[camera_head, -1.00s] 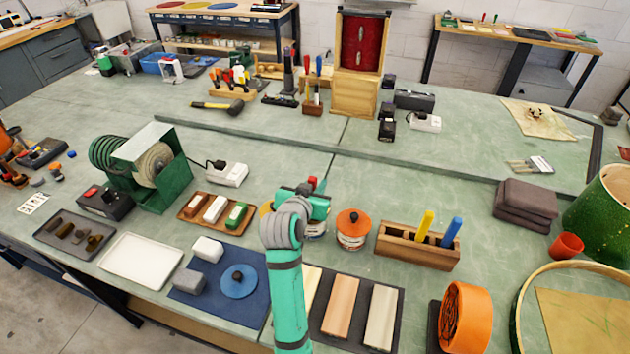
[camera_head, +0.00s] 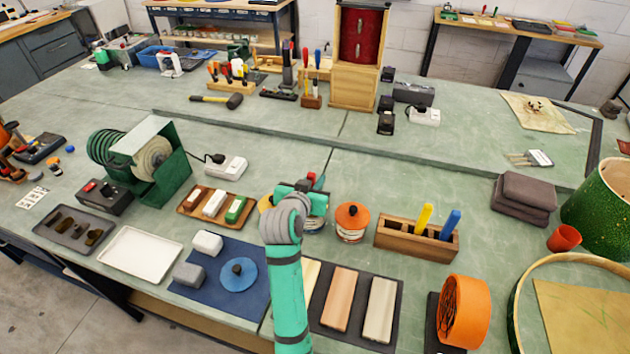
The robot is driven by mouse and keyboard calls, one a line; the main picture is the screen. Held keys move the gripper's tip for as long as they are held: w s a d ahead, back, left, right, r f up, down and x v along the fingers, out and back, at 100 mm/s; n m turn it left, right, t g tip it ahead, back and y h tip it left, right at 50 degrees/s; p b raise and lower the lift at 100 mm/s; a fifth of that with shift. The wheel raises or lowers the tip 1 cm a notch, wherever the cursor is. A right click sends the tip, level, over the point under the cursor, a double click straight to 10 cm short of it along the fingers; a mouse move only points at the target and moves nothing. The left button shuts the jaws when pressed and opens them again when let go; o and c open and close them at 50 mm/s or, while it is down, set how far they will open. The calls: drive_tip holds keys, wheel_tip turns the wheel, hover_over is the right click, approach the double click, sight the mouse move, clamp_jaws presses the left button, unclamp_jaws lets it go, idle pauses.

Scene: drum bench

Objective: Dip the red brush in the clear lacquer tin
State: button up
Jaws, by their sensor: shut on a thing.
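My teal gripper (camera_head: 312,196) is over the middle of the bench, seen from behind, with its fingers mostly hidden by my arm. A small red piece (camera_head: 312,177), apparently the top of the red brush, shows at the gripper; the bristles are hidden. A tin (camera_head: 314,226) shows partly just below the gripper. I cannot tell whether the brush is inside it or above it. A tin with an orange lid (camera_head: 352,220) stands to its right. No tin label is readable, so I cannot tell which holds clear lacquer.
A wooden holder (camera_head: 416,240) with a yellow-handled and a blue-handled tool stands to the right. A tray with sanding-block-like pieces (camera_head: 214,205) lies left. Coloured boards on a dark mat (camera_head: 353,302) lie in front. Bare bench surface lies behind the gripper.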

drive_tip(key=shift+r, duration=0.1)
wheel_tip(320, 180, up, 7)
drive_tip(key=shift+r, duration=0.15)
idle(1.3)
idle(0.6)
